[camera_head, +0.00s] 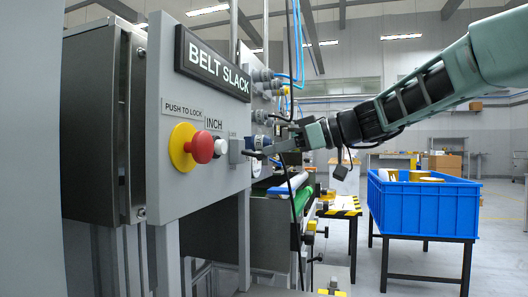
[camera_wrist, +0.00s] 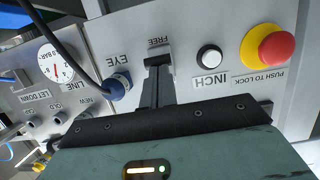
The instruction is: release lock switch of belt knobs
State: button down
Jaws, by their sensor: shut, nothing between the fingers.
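The grey lock switch (camera_head: 236,151) sits on the BELT SLACK panel (camera_head: 212,125), to the right of the white INCH button. It also shows in the wrist view as a dark block (camera_wrist: 158,59) beside the word FREE. My gripper (camera_head: 266,152) reaches in from the right with its fingertips close to the switch. In the wrist view my gripper (camera_wrist: 157,76) has its fingers together, their tips right at the switch. They partly hide it, and I cannot tell whether they touch it. The gripper holds nothing.
A red push-to-lock button (camera_head: 201,147) on a yellow base and the white INCH button (camera_head: 221,147) are close by. A blue plug with a black cable (camera_wrist: 117,86) and a gauge (camera_wrist: 54,66) are beside the fingers. A blue crate (camera_head: 423,207) stands at the right.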

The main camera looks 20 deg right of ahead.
jog(key=f+t+y+b, duration=0.1)
jog(key=f+b, duration=0.1)
jog(key=b, duration=0.4)
jog(key=shift+r+y+b, duration=0.15)
jog(key=shift+y+b, duration=0.25)
jog(key=shift+b, duration=0.8)
